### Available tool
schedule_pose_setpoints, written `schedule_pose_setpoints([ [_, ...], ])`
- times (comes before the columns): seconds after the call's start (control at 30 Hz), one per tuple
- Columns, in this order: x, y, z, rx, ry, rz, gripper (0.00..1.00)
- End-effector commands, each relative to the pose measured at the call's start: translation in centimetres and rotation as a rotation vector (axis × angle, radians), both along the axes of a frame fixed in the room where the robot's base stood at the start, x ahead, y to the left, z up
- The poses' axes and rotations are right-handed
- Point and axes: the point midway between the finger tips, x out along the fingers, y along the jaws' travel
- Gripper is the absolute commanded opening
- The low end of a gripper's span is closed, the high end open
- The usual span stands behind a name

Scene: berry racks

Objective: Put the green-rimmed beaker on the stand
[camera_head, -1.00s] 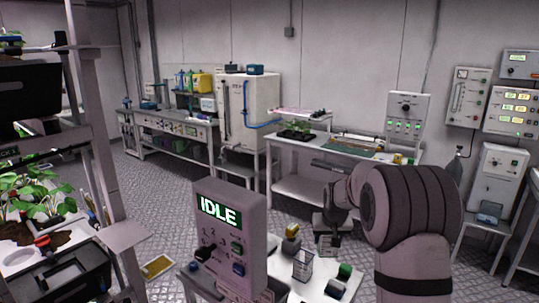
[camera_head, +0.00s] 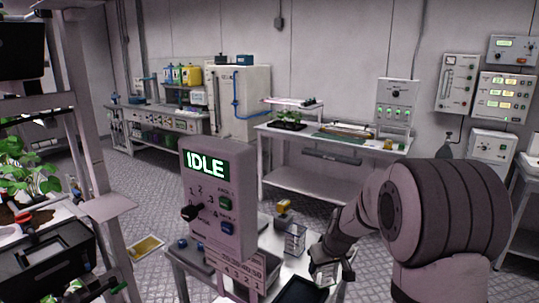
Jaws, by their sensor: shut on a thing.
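My gripper (camera_head: 324,262) is low at the right side of the small white table, in front of my arm. It is shut on a small clear vessel (camera_head: 325,274), which looks like a beaker. The vessel is partly hidden by the fingers, and I cannot make out a green rim on it. Another clear beaker (camera_head: 295,240) with a pale rim stands on the table just left of my gripper, apart from it. I cannot pick out the stand with certainty.
A grey control box (camera_head: 218,200) reading IDLE rises at the table's left. A yellow-topped item (camera_head: 284,207) stands behind the clear beaker. A dark tray (camera_head: 300,291) lies at the front. A plant rack (camera_head: 85,150) is at the left. Open floor lies behind.

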Motion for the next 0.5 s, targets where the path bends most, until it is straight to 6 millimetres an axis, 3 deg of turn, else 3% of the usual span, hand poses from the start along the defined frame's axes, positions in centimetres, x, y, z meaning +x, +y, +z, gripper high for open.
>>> schedule_pose_setpoints([
  [0.17,-0.35,0.05,-0.32,-0.001,0.010,-0.036,0.28],
  [0.5,-0.57,0.08,-0.50,-0.008,0.038,-0.281,0.28],
])
